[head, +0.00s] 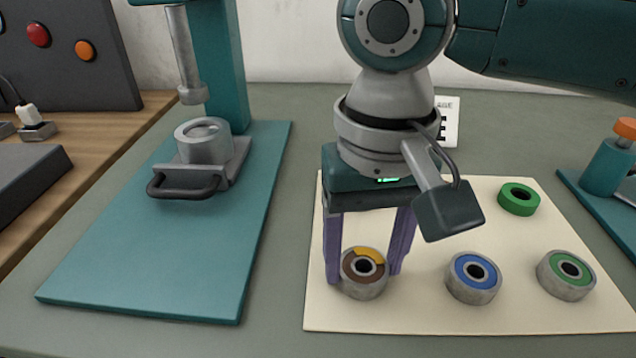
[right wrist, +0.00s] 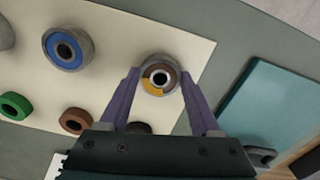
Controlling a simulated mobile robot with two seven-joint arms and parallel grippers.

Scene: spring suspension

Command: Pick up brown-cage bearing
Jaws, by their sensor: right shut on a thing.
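The brown-cage bearing (head: 364,274) is a grey metal ring with a brown face, a yellow-orange patch and a dark centre hole. It lies near the front left of the cream mat (head: 420,318). My right gripper (head: 366,272) points down with its purple fingers on either side of the bearing, shut on it. The right wrist view also shows the bearing (right wrist: 159,78) between the fingertips (right wrist: 160,82). I cannot tell whether it is clear of the mat. My left gripper is not in view.
A blue-faced bearing (head: 473,278) and a green-faced bearing (head: 566,275) stand to the right on the mat. A green ring (head: 518,199) lies behind them. A brown ring (right wrist: 75,121) shows in the right wrist view. A teal press (head: 210,150) stands at the left.

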